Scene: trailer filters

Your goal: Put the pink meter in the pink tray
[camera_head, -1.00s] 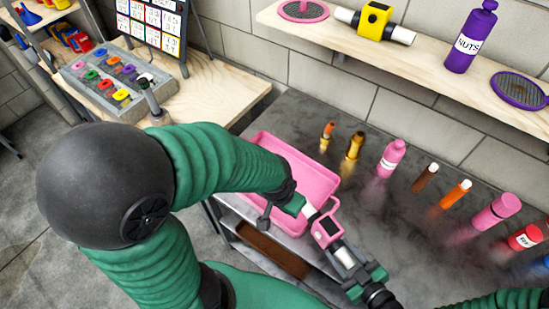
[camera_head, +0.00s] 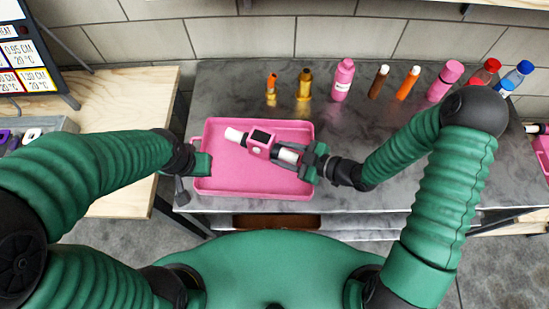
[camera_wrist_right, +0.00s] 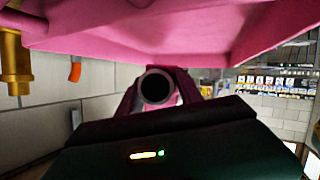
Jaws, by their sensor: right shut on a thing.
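The pink meter (camera_head: 262,143) has a dark screen and white tube ends. It is over the pink tray (camera_head: 225,183), slightly tilted in the head view; I cannot tell whether it touches the tray floor. My right gripper (camera_head: 308,160) is shut on the meter's right white end. In the right wrist view the meter's round tube end (camera_wrist_right: 156,88) faces the camera, with the pink tray (camera_wrist_right: 130,30) across the top. My left gripper (camera_head: 202,164) is at the tray's left edge, apart from the meter; its fingers are too hidden to judge.
The tray sits on a grey metal table (camera_head: 390,150). Several bottles stand along the back, including a pink bottle (camera_head: 343,80) and an orange tube (camera_head: 407,84). A wooden table (camera_head: 130,100) is to the left. The table right of the tray is partly clear.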

